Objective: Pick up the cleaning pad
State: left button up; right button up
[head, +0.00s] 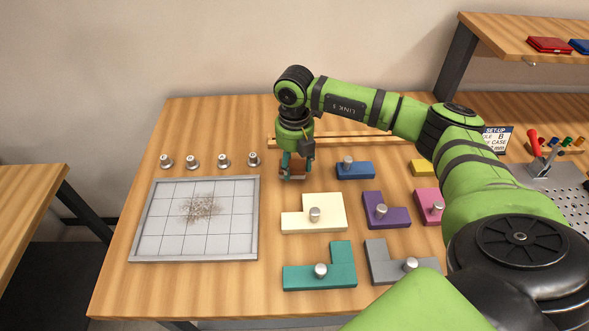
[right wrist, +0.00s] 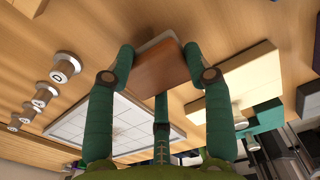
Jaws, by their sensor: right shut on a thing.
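The cleaning pad (head: 292,169) is a small brown block behind the cream piece, at the middle of the table. In the right wrist view the pad (right wrist: 163,66) shows a brown face and a pale grey layer along one side. My right gripper (head: 295,174) points down over it and is shut on it, with teal fingers on opposite sides; the gripper also shows in the right wrist view (right wrist: 160,60). I cannot tell whether the pad touches the table. My left gripper is not in view.
A grey-framed gridded plate (head: 153,228) with a brown smudge (head: 201,209) lies left. Several metal knobs (head: 224,160) stand behind it. Knobbed blocks, blue (head: 365,172), cream (head: 330,210), purple (head: 393,216) and teal (head: 338,275), crowd the right. A wooden strip (head: 340,141) lies behind the gripper.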

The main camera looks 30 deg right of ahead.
jog(key=shift+r+b, duration=0.35)
jog(key=shift+r, duration=0.55)
jog(key=s+d+r+b, duration=0.3)
jog(key=s+d+r, duration=0.2)
jog(key=s, duration=0.5)
notch_tip(320, 180, up, 2)
jog(key=shift+d+r, duration=0.1)
jog(key=shift+d, duration=0.3)
jog(key=o, duration=0.6)
jog(key=shift+s, duration=0.1)
jog(key=c, duration=0.4)
jog(key=shift+c, duration=0.2)
